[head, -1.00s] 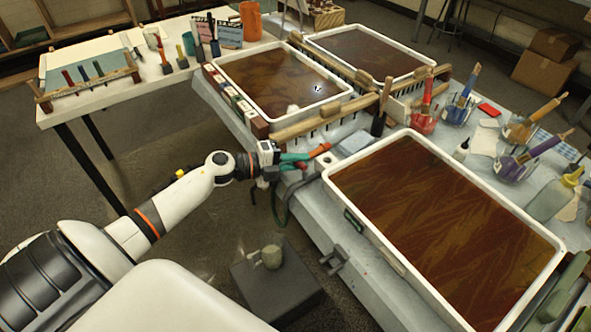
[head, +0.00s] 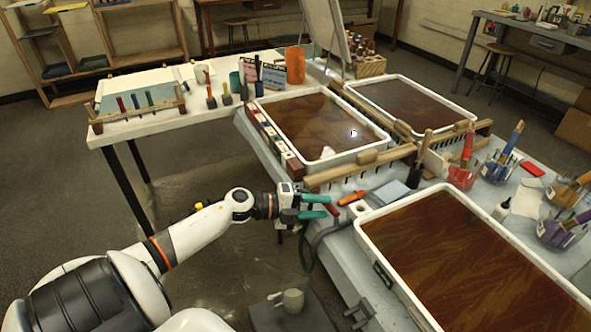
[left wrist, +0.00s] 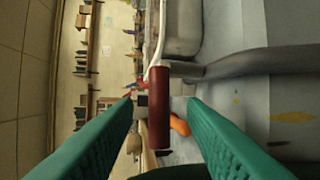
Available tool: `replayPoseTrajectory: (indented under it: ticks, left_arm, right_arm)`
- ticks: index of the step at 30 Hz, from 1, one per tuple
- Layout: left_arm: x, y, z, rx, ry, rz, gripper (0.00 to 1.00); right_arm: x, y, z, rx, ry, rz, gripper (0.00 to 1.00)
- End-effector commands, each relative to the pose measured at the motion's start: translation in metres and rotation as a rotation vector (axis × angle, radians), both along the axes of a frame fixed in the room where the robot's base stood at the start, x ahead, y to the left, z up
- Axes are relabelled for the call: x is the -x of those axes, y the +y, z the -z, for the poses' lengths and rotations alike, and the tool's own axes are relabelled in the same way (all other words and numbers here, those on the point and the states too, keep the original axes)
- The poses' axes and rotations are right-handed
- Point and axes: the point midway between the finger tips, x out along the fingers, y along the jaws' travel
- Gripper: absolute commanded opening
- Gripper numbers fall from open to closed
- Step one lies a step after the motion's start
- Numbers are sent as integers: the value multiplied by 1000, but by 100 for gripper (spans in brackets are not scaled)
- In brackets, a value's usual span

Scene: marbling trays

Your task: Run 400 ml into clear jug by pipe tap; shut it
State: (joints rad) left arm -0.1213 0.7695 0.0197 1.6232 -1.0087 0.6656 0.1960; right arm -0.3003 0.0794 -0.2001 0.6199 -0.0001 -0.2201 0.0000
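My left gripper (head: 328,207) is open, with green fingers apart, at the near edge of the wet table. A dark red handle (head: 333,210) is just beyond the fingertips. In the left wrist view the red handle (left wrist: 159,108) shows in the gap between the fingers, beside a grey pipe (left wrist: 250,62); I cannot tell whether they touch it. A dark hose (head: 305,250) hangs below the table edge. A pale greenish jug (head: 292,300) stands on a dark block (head: 275,318) below; its contents cannot be made out. My right gripper is not in view.
An orange-handled tool (head: 352,198) lies on the table beyond the handle. A large brown-filled tray (head: 372,232) is to the right, and another tray (head: 268,108) is behind. Wooden combs (head: 335,174) lie between them. Open floor is left of the block.

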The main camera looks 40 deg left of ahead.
Motion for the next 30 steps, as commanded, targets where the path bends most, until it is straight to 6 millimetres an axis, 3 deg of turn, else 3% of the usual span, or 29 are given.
replayPoseTrajectory:
  ticks: [6, 12, 24, 30]
  left_arm:
    - [38, 30, -6, -2, 5, 0, 38]
    - [60, 49, -13, 0, 2, 0, 38]
    - [67, 54, -16, -1, 0, 1, 38]
    - [81, 40, -10, 14, -27, -74, 7]
  right_arm:
    - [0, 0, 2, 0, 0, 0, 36]
    - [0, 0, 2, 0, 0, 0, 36]
    - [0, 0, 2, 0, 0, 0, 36]
    - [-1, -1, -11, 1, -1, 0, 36]
